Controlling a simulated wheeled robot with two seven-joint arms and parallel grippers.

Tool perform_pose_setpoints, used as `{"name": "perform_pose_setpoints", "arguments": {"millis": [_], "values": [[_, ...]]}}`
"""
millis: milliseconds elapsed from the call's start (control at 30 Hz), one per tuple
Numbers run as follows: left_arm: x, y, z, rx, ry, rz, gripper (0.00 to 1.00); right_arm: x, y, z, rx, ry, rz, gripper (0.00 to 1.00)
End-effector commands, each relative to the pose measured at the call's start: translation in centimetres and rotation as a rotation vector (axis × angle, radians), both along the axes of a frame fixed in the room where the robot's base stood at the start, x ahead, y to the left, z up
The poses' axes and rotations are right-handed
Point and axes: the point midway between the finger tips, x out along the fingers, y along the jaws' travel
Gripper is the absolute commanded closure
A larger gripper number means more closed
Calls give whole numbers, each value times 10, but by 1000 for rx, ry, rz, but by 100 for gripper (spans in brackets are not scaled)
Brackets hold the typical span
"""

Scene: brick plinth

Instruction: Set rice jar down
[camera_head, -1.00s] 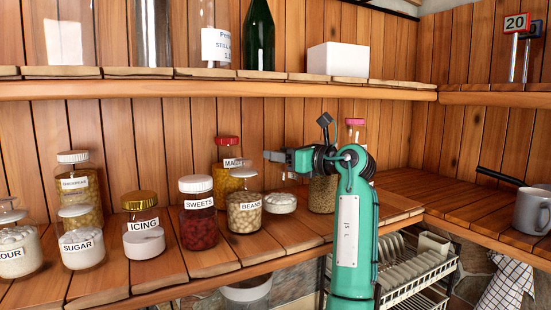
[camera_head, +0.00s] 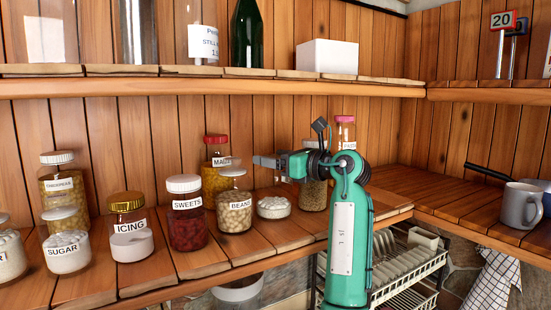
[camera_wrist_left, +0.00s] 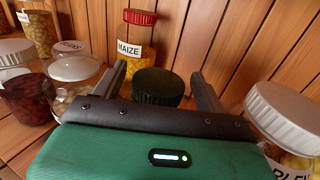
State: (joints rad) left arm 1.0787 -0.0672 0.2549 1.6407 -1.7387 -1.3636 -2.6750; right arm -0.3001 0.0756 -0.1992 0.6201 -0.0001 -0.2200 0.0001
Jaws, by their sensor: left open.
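The task's rice jar seems to be the clear jar with white contents (camera_head: 273,208) on the lower shelf, right of the beans jar; I cannot read its label. My left gripper (camera_head: 262,162) hides its upper part in the head view. In the left wrist view, a dark green lid (camera_wrist_left: 158,84) sits between the two open fingers of my left gripper (camera_wrist_left: 157,75), probably that jar's lid. The jar appears upright with its base on the boards. Small gaps show beside the lid. My right gripper is in neither view.
Beans (camera_head: 235,217), maize (camera_head: 214,180) and sweets (camera_head: 187,225) jars stand close on the left. A white-lidded jar (camera_wrist_left: 285,115) is close on the right. The upper shelf edge (camera_head: 200,89) runs above. A grey mug (camera_head: 521,205) stands far right.

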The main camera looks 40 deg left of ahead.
Motion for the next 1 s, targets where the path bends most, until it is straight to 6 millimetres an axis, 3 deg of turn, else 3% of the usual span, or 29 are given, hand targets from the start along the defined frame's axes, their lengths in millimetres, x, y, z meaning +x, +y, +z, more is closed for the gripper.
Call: {"name": "perform_pose_setpoints", "arguments": {"millis": [167, 500, 700, 1000], "values": [[2, -8, 0, 0, 0, -2, 27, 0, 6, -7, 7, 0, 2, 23], [10, -78, -2, 0, -1, -3, 27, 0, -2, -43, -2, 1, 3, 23], [14, -109, 0, 0, 0, -2, 27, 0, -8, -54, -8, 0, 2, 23], [15, -119, 3, 0, -1, 1, 27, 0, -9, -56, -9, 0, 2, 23]]}}
